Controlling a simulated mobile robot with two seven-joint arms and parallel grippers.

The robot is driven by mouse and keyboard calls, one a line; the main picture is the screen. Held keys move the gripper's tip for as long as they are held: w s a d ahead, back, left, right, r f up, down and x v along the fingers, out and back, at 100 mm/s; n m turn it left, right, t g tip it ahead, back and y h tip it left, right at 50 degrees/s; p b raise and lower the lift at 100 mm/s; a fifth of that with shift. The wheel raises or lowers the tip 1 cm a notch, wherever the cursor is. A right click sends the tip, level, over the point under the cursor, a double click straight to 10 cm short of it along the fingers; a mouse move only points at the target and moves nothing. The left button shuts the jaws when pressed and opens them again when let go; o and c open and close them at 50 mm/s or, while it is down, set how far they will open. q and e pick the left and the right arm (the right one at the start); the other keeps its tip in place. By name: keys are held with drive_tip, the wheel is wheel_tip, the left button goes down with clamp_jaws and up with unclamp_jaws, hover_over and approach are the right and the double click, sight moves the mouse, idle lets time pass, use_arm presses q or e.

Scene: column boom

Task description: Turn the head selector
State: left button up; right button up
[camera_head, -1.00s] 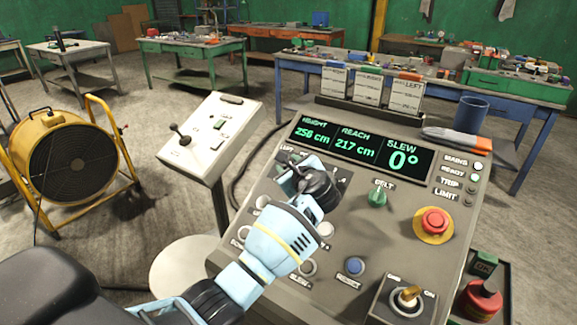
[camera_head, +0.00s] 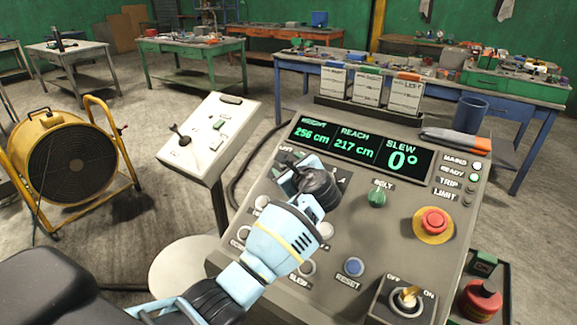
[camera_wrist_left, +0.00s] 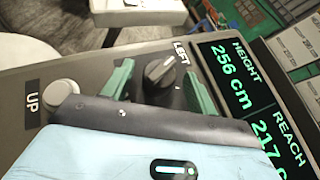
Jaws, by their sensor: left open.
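The black selector knob (camera_wrist_left: 160,74) shows in the left wrist view, with a light pointer mark and the word LEFT beside it. I take it as the head selector; its full label is not readable. My left gripper (camera_wrist_left: 158,80) is open, with one green finger on each side of the knob and gaps visible between. In the head view my left gripper (camera_head: 291,167) is over the panel's upper left, below the display, and hides most of the knob. My right gripper is not in view.
A white round button (camera_wrist_left: 62,94) marked UP sits near the gripper.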

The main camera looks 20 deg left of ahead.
use_arm(q)
drive_tip(key=v, duration=0.7)
drive_tip(key=shift+s+d+r, duration=0.1)
drive_tip(key=shift+s+d, duration=0.15)
idle(0.3)
